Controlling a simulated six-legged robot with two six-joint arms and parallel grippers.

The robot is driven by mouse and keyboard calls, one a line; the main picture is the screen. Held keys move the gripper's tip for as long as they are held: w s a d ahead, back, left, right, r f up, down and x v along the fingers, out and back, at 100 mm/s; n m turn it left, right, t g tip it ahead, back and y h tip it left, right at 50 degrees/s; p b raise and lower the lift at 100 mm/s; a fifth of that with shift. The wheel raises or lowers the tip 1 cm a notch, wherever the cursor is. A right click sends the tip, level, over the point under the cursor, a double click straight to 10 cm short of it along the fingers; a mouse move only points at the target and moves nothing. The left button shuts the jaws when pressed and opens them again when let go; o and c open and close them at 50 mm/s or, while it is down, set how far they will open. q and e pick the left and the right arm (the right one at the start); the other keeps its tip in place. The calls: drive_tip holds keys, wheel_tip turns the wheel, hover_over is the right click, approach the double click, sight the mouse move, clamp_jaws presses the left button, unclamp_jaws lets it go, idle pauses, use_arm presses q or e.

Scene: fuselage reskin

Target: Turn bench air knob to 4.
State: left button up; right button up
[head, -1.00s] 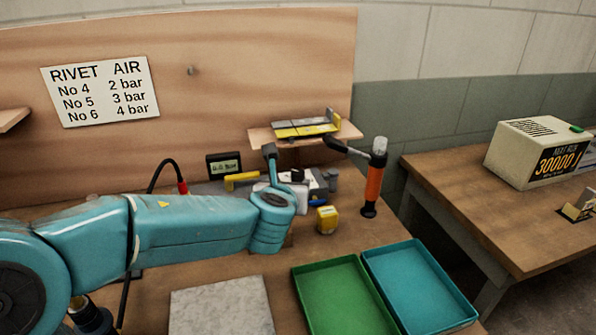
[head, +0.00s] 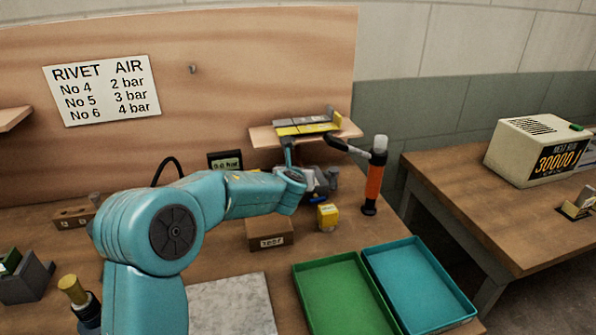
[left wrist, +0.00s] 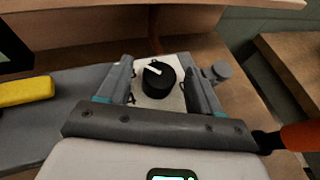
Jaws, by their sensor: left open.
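The bench air knob (left wrist: 158,80) is a round black knob with a white pointer on a pale plate, seen in the left wrist view. Its pointer aims toward the upper left of that view; no scale numbers are legible. My left gripper (left wrist: 160,72) is open, with one finger on each side of the knob and a gap to it. I cannot tell how far above the knob the fingertips are. In the head view my arm mostly hides the knob area. The gauge display (head: 226,160) behind the arm seems to read 0.0 bar. My right gripper is not in view.
A wall sign (head: 103,89) lists No 4 2 bar, No 5 3 bar, No 6 4 bar.

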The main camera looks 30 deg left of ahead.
use_arm(q)
drive_tip(key=c, duration=1.1)
drive_tip(key=shift+o, duration=0.2)
drive_tip(key=shift+r, duration=0.1)
drive_tip(key=n+g+y+p, duration=0.3)
drive_tip(key=n+y, duration=0.1)
drive_tip(key=shift+w+d+r, duration=0.1)
drive_tip(key=shift+w+d, duration=0.15)
drive_tip(key=shift+d, duration=0.1)
drive_tip(key=n+g+y+p, duration=0.2)
drive_tip(key=n+g+p, duration=0.1)
drive_tip(key=shift+w+n, duration=0.15)
drive_tip(key=shift+n, duration=0.15)
drive_tip(key=shift+n+g+y+p, duration=0.5)
drive_tip(key=shift+n+g+p, duration=0.2)
drive_tip(key=shift+g+p, duration=0.2)
